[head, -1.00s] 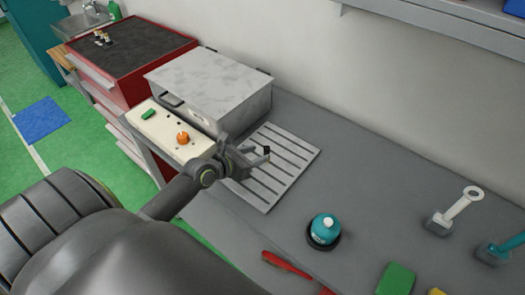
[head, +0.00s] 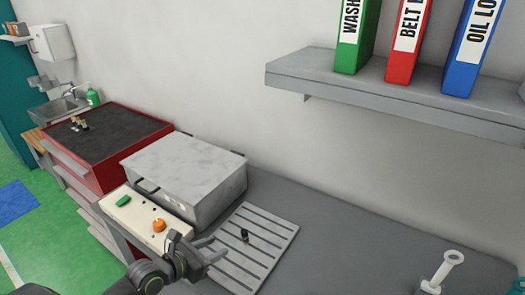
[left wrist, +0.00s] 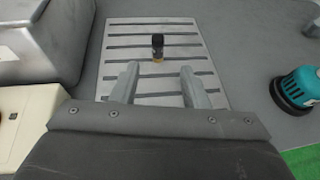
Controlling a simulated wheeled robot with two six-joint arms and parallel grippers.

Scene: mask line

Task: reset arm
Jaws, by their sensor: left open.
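My left gripper (head: 212,252) is at the bottom of the head view, beside the slotted grey rack (head: 270,225). In the left wrist view the left gripper (left wrist: 158,82) is open, its two fingers apart with nothing between them. A small dark bottle with an amber base (left wrist: 157,47) stands upright on the rack beyond the fingertips. The bottle also shows in the head view (head: 244,235), apart from the fingers. My right gripper is not in view.
A grey metal box (head: 185,172) and a cream control panel (head: 140,222) with an orange knob stand left of the rack. A teal round tool (left wrist: 300,90) lies to the right. A shelf with binders (head: 400,95) hangs above. The bench right of the rack is largely clear.

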